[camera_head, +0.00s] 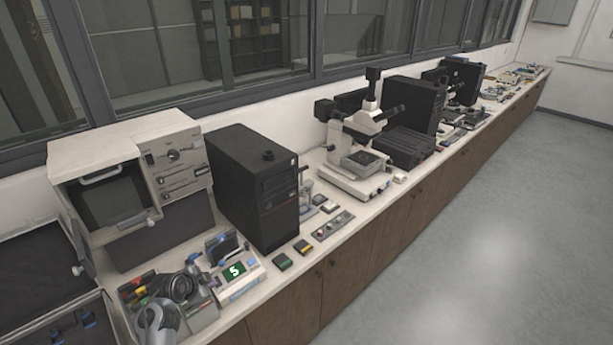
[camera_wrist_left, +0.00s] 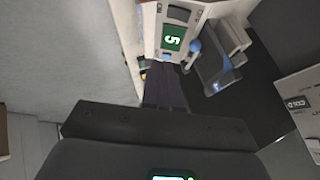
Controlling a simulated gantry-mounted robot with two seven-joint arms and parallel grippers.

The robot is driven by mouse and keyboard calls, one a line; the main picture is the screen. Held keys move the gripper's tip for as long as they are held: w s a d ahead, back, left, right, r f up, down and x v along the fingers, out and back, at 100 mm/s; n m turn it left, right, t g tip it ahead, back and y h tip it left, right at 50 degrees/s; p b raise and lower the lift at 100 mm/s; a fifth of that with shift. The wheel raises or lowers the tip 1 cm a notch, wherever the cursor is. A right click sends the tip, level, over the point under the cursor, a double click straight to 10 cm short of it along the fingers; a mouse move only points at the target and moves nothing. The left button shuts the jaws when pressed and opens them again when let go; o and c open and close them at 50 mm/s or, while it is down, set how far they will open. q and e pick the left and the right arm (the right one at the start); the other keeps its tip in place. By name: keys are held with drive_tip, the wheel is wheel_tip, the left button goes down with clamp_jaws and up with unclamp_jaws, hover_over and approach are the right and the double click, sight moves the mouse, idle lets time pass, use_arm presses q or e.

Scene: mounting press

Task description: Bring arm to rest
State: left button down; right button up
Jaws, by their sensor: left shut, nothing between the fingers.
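My left gripper (camera_head: 205,277) is low at the left of the head view, with my pale grey arm coming in from the bottom edge. In the left wrist view its dark fingers (camera_wrist_left: 165,70) are together with nothing between them. They point toward a small white device (camera_head: 240,284) with a lit green display reading 5, which also shows in the wrist view (camera_wrist_left: 173,38). The fingers are close to this device; I cannot tell whether they touch it. My right gripper is not in view.
A beige machine with an open front (camera_head: 180,160) stands behind on the bench. A black tower unit (camera_head: 255,190) and a white microscope (camera_head: 365,145) stand farther right. Small colored items (camera_head: 135,290) lie left of the gripper. The grey floor (camera_head: 480,240) is clear.

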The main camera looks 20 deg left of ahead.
use_arm(q)
drive_tip(key=s+d+f+m+g+y, duration=0.1)
drive_tip(key=s+d+f+m+g, duration=0.15)
drive_tip(key=s+f, duration=0.5)
drive_tip(key=s+d+f+m+g, duration=0.1)
drive_tip(key=s+d+f, duration=0.35)
drive_tip(key=s, duration=0.65)
drive_tip(key=s+d+r+n+g, duration=0.1)
drive_tip(key=s+d+r+n, duration=0.15)
drive_tip(key=s+d, duration=0.7)
drive_tip(key=s+d+r+n+h, duration=0.2)
drive_tip(key=d+r+n, duration=0.4)
drive_tip(key=d+r, duration=0.45)
wheel_tip(320, 180, up, 13)
drive_tip(key=p, duration=1.3)
drive_tip(key=shift+s+a+n, duration=0.15)
drive_tip(key=shift+n, duration=0.15)
